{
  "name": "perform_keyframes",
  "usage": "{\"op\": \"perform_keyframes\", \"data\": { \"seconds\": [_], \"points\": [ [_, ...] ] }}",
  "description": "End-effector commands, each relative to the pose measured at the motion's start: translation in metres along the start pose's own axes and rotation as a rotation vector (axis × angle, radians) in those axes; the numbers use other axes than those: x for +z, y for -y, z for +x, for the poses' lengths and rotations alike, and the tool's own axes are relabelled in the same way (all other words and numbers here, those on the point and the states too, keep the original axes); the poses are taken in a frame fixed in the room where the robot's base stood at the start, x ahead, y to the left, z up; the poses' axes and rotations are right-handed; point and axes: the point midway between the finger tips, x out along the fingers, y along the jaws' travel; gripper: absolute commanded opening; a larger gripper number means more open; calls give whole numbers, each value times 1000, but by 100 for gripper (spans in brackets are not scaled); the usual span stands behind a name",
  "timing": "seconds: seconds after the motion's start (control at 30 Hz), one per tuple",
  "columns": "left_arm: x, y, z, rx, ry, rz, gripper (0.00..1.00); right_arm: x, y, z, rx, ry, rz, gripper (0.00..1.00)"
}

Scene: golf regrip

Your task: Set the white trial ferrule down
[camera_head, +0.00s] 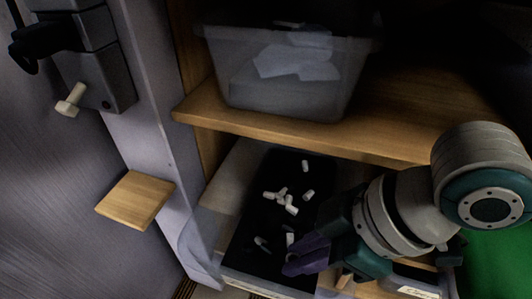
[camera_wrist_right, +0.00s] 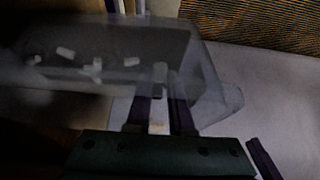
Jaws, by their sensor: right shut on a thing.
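My right gripper (camera_head: 291,262) reaches in from the right in the head view, with its purple fingertips over the dark-floored tray (camera_head: 264,225). It is shut on a small white ferrule (camera_head: 290,258), partly hidden by the fingers. In the wrist view, the pale ferrule (camera_wrist_right: 160,72) shows between the tips of the two fingers (camera_wrist_right: 162,90). Several other white pieces (camera_head: 291,204) lie loose on the tray floor. I cannot tell whether the held ferrule touches the floor. My left gripper is not in view.
A translucent bin (camera_head: 285,75) with pale contents stands on the wooden shelf (camera_head: 300,137) above the tray. A small wooden ledge (camera_head: 136,200) and a dark fixture with a white knob (camera_head: 70,100) are at the left. Bare tray floor shows between the loose pieces.

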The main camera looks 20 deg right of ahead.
Motion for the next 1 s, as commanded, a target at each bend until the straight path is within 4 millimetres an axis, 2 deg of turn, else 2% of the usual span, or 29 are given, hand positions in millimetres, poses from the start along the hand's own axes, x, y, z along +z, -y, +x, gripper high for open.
{"op": "perform_keyframes", "data": {
  "seconds": [0.13,0.17,0.4,0.73,0.87,1.0],
  "points": [
    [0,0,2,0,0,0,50,2,0,3,0,0,1,0],
    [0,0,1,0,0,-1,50,2,0,3,0,0,1,22],
    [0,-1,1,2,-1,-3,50,1,0,2,0,0,1,49],
    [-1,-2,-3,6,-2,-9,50,-1,0,-4,0,0,0,50],
    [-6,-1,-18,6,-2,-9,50,-2,0,-26,0,2,1,50],
    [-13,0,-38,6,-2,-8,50,-3,0,-60,1,2,1,50]
  ]
}}
